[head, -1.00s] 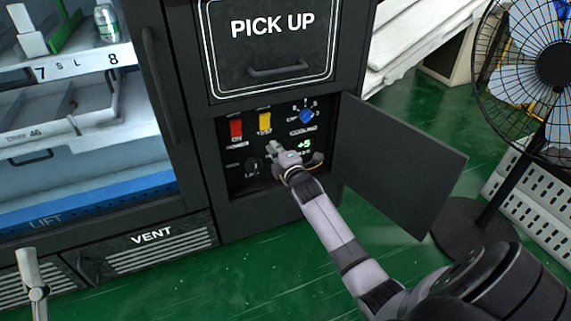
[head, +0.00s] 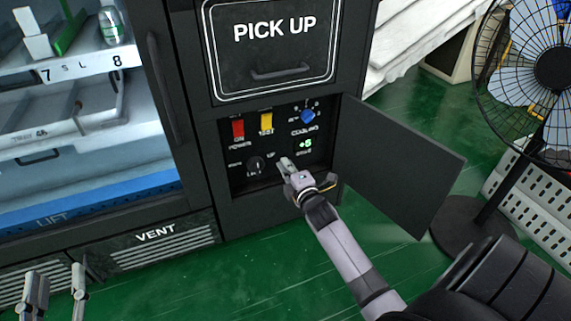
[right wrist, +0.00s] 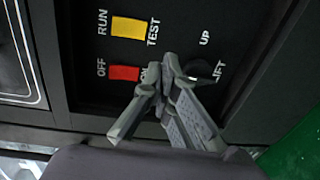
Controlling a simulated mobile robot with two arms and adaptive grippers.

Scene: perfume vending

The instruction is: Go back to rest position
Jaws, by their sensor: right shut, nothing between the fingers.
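My right gripper (head: 286,165) is shut and empty in front of the open control panel (head: 280,180), just right of the black lift knob (head: 257,166). In the right wrist view its fingers (right wrist: 162,75) are in front of the panel between the red power switch (right wrist: 125,73) and the lift knob (right wrist: 193,77), which they partly hide. My left gripper (head: 57,284) shows at the bottom left of the head view, with its two fingers apart and nothing between them.
The panel door (head: 398,165) stands open to the right of my right forearm. A black fan (head: 550,65) stands beyond it. The pick-up drawer (head: 275,45) is above the panel and the vent (head: 150,248) below left. Green floor (head: 265,270) is clear in front.

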